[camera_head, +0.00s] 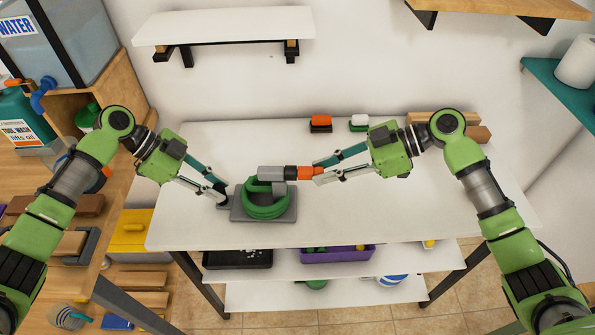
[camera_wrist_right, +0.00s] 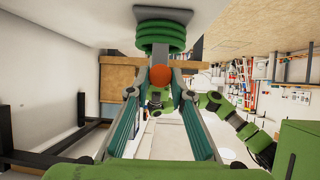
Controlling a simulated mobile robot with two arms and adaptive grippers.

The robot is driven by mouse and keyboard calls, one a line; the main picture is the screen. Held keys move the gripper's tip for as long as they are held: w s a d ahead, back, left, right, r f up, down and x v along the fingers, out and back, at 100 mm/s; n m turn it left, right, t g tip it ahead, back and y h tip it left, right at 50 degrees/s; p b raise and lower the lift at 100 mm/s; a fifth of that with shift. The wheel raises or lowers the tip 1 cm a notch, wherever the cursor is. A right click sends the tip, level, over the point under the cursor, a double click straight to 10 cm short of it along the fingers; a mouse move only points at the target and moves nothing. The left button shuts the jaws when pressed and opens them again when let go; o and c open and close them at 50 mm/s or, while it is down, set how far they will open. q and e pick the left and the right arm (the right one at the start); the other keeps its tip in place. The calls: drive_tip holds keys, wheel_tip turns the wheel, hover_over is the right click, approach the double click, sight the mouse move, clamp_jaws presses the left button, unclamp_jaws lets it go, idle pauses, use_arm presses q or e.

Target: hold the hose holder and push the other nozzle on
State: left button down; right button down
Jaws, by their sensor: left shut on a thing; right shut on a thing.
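The hose holder (camera_head: 291,208) is a grey base on the white table with a green hose (camera_head: 265,211) coiled on it. My left gripper (camera_head: 221,195) is shut on the left end of the holder. A dark hose end fitting (camera_head: 272,173) lies level above the coil. An orange nozzle (camera_head: 305,173) is in line with it at the right, and they look in contact; how far it is pushed on I cannot tell. My right gripper (camera_head: 317,173) is shut on the nozzle. In the right wrist view the nozzle's orange round end (camera_wrist_right: 160,76) shows between the fingers, below the coil (camera_wrist_right: 160,35).
An orange-topped brush (camera_head: 320,122) and a white-topped brush (camera_head: 359,122) stand at the back of the white table (camera_head: 400,211). Wooden blocks (camera_head: 470,133) lie at the back right. The tabletop's front right is clear. A white shelf (camera_head: 225,25) hangs above.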

drive_tip(key=shift+a, duration=0.1)
drive_tip(key=c, duration=1.7)
unclamp_jaws()
drive_tip(key=v, duration=1.2)
use_arm(q)
drive_tip(key=c, duration=1.7)
unclamp_jaws()
